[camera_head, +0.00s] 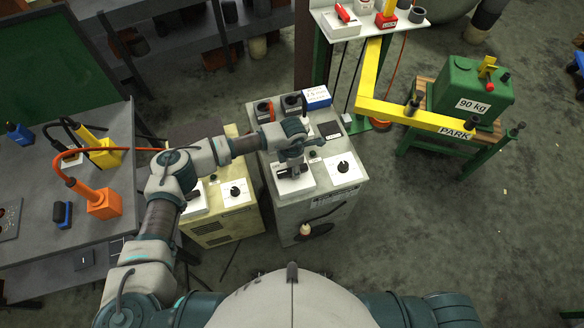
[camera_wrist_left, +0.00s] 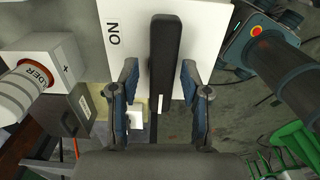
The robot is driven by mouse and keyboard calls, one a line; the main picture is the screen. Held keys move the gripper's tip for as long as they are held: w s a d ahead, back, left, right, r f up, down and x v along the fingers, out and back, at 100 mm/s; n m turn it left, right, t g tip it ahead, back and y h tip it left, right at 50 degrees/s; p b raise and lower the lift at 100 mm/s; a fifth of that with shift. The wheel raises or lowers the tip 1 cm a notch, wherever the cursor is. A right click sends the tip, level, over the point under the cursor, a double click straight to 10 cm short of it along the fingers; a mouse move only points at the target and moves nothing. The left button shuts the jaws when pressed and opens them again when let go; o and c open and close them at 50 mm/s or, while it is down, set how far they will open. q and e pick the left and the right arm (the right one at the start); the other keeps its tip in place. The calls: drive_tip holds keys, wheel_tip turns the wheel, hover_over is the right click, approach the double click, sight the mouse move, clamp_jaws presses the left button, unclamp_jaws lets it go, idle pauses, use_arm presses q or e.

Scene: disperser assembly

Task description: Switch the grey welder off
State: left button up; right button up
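The grey welder (camera_head: 318,218) stands in the middle of the head view. On its top is a white switch plate (camera_head: 296,186) with a dark switch handle, partly hidden by my left gripper (camera_head: 292,160). In the left wrist view the long black switch handle (camera_wrist_left: 165,50) stands in front of the white plate (camera_wrist_left: 213,30), which reads "ON". My left gripper's two fingers (camera_wrist_left: 159,68) are spread, one on each side of the handle, with visible gaps. It is open. My right gripper is out of view.
A second white plate with a black knob (camera_head: 343,168) is right of the switch. A yellowish welder (camera_head: 222,228) stands close on the left. A yellow bar (camera_head: 415,113) and green 90 kg weight (camera_head: 470,95) are at right. Open floor (camera_head: 450,230) lies at lower right.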

use_arm(q)
drive_tip(key=shift+d+f, duration=0.1)
wheel_tip(320, 180, up, 12)
idle(0.6)
idle(0.4)
